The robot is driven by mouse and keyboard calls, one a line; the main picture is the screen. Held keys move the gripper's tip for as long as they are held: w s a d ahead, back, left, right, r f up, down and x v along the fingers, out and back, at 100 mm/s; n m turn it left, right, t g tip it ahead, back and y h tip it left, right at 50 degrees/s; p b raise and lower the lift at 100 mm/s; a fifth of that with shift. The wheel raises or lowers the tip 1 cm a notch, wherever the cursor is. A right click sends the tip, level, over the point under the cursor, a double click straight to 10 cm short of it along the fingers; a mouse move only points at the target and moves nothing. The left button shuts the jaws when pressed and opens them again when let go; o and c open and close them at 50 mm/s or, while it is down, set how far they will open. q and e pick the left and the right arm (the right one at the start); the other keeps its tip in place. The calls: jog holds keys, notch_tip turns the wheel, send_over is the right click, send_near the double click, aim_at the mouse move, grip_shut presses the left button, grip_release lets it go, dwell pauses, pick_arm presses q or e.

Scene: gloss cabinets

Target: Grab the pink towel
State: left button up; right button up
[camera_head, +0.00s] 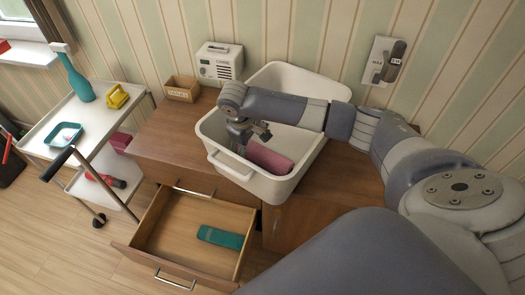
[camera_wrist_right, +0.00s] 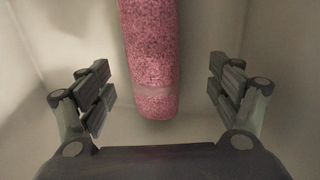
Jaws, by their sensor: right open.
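The pink towel (camera_head: 269,159) is a rolled cylinder lying inside a white bin (camera_head: 211,150) on the wooden cabinet. My right gripper (camera_head: 250,143) reaches down into the bin beside the towel's left end. In the right wrist view, the pink towel (camera_wrist_right: 152,60) runs from the top edge down between the open fingers of my right gripper (camera_wrist_right: 159,98). There is a clear gap on both sides, and neither finger appears to touch it. The towel's far end is cut off in that view. My left gripper is not in view.
An open drawer (camera_head: 165,240) holding a teal item (camera_head: 221,237) juts out below the bin. A white radio-like box (camera_head: 219,62) and a small wooden box (camera_head: 182,89) stand behind. A white cart (camera_head: 95,110) with a teal bottle (camera_head: 78,80) is at left.

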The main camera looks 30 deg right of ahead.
aim_at(255, 153)
jog(key=shift+d+p+x, duration=0.15)
jog(key=shift+p+x, duration=0.2)
jog(key=shift+x, duration=0.95)
jog(key=shift+d+p+x, duration=0.1)
jog(key=shift+p+x, duration=0.2)
jog(key=shift+x, duration=1.05)
jog(key=shift+w+r, duration=0.1)
jog(key=shift+r, duration=0.05)
jog(key=c, duration=1.2)
